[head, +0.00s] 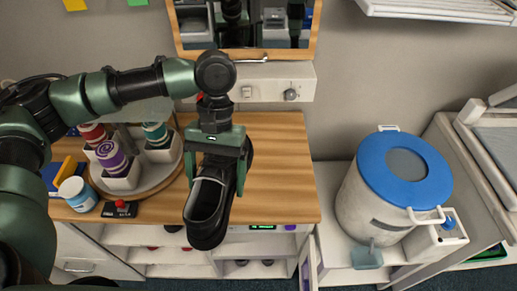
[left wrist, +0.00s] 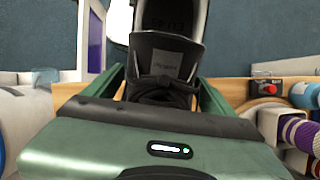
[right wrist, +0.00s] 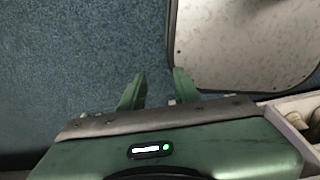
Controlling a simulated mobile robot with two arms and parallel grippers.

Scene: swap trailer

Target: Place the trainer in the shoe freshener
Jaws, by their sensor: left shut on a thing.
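The trainer (head: 207,212) is a black shoe with a pale lining. My left gripper (head: 216,168) is shut on it across the laced part, one finger on each side. It holds the trainer over the front edge of the wooden counter, with the shoe's opening at the lower end. In the left wrist view the laces and tongue (left wrist: 170,60) show between the fingers. A small green display (head: 263,228) sits on a unit below the counter; I cannot tell if this is the shoe freshener. My right gripper (right wrist: 153,92) is open and empty above the floor, outside the head view.
A round tray (head: 160,185) with several rolled items stands left on the counter (head: 285,165). An open door panel (head: 308,265) juts out below it. A blue-lidded bin (head: 405,165) stands at the right. The counter's right part is clear.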

